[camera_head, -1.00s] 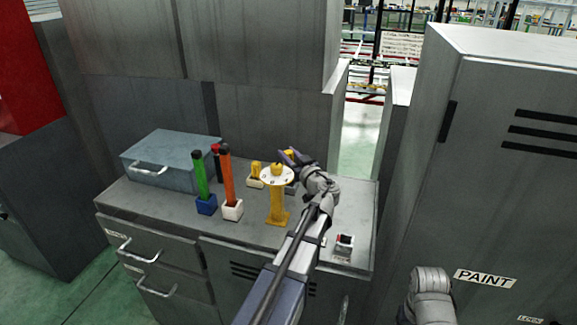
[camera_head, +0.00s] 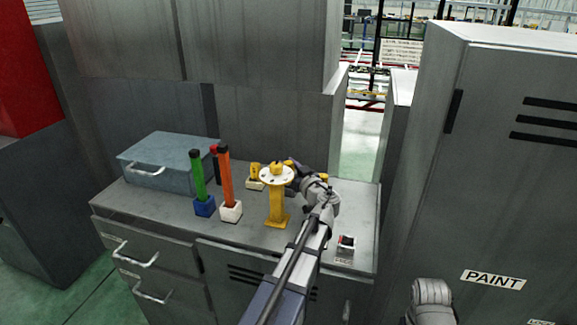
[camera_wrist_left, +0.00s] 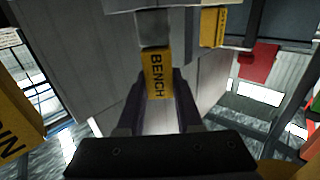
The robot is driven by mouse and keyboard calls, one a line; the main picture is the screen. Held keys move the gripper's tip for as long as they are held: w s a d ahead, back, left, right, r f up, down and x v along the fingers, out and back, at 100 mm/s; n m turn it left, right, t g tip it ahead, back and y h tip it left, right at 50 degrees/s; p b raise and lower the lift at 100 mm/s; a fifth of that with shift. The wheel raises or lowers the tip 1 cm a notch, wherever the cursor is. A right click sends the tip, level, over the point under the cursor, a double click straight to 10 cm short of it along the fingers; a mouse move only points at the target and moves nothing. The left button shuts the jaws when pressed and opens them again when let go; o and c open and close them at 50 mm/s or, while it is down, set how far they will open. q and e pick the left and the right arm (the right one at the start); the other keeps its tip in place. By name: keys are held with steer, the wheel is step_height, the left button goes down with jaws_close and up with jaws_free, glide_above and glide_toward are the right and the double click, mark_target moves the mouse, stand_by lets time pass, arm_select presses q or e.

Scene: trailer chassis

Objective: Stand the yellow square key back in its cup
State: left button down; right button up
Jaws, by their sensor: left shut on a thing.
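In the left wrist view the yellow key (camera_wrist_left: 157,72), marked BENCH, sits between the two dark fingers of my left gripper (camera_wrist_left: 158,98), which is shut on it. A pale grey block (camera_wrist_left: 155,27) lies at the key's far end; I cannot tell whether this is a cup or whether they touch. In the head view my left gripper (camera_head: 297,170) is low over the cabinet top, just right of and behind a yellow post with a round white plate (camera_head: 277,196). The post hides part of it, and the held key is mostly hidden there. My right gripper is out of view.
Another yellow piece stands in a pale cup (camera_head: 254,184) left of the post. Green and orange batons (camera_head: 227,180) stand in blue and white cups. A blue-grey box (camera_head: 168,158) sits at left, a small red-topped device (camera_head: 346,245) at front right. A PAINT locker (camera_head: 500,150) rises at right.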

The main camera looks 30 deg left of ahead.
arm_select(q)
steer(key=c, duration=0.6)
jaws_free()
steer(key=shift+r+p, duration=0.55)
steer(key=shift+r, duration=0.05)
steer(key=v, duration=1.2)
